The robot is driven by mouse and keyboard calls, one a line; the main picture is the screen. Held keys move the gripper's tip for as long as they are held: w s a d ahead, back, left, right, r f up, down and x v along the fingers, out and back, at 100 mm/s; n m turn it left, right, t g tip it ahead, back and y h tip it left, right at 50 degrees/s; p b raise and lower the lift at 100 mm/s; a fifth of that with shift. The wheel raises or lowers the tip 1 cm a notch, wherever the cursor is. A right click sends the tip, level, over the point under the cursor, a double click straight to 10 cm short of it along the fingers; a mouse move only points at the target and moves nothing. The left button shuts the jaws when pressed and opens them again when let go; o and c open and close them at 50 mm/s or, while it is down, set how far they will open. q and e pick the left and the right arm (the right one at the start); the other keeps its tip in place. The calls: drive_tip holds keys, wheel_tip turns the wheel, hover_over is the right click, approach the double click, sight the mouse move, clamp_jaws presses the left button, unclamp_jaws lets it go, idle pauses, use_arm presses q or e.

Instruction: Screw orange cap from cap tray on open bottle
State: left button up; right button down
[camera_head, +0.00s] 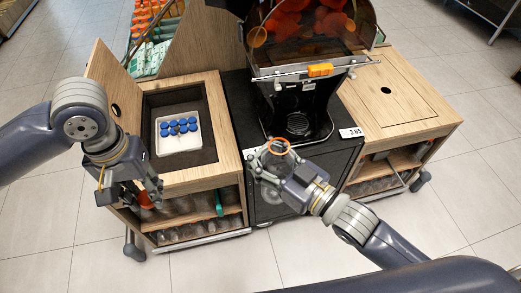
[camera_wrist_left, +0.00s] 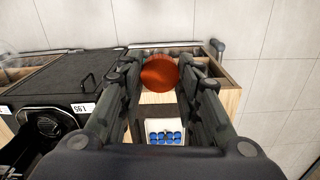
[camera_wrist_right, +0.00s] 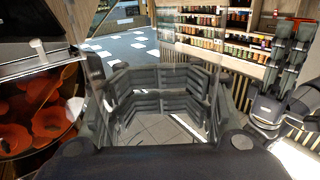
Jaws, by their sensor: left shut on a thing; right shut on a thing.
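My left gripper (camera_head: 148,196) is shut on an orange cap (camera_head: 146,200), in front of the left cabinet. In the left wrist view the cap (camera_wrist_left: 160,73) sits between the fingertips (camera_wrist_left: 160,75). My right gripper (camera_head: 270,165) is shut on a clear open bottle with an orange ring (camera_head: 278,146) at its neck, in front of the black middle cabinet. In the right wrist view the fingers (camera_wrist_right: 160,92) close around the see-through bottle, whose outline is hard to make out. The cap and bottle are well apart. The white cap tray (camera_head: 159,148) holds several blue caps (camera_head: 178,126).
The juicer (camera_head: 300,95) with oranges behind its clear cover stands on the middle cabinet, behind my right gripper. A wooden lid (camera_head: 105,85) stands raised left of the tray. The right wooden counter (camera_head: 390,92) is bare. Open floor lies in front.

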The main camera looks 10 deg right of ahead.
use_arm(q)
drive_tip(key=w+d+r+m, duration=0.1)
drive_tip(key=w+d+r, duration=0.25)
drive_tip(key=d, duration=0.35)
drive_tip(key=w+d+r+m, duration=0.2)
drive_tip(key=d+r, duration=0.3)
drive_tip(key=d, duration=0.1)
wheel_tip(320, 180, up, 10)
drive_tip(key=m, duration=0.3)
hover_over(280, 141)
drive_tip(key=shift+r, duration=0.2)
drive_tip(key=shift+w+f, duration=0.1)
drive_tip(key=shift+f, duration=1.95)
drive_tip(key=shift+f, duration=0.1)
drive_tip(key=shift+f, duration=0.8)
drive_tip(key=shift+f, duration=0.6)
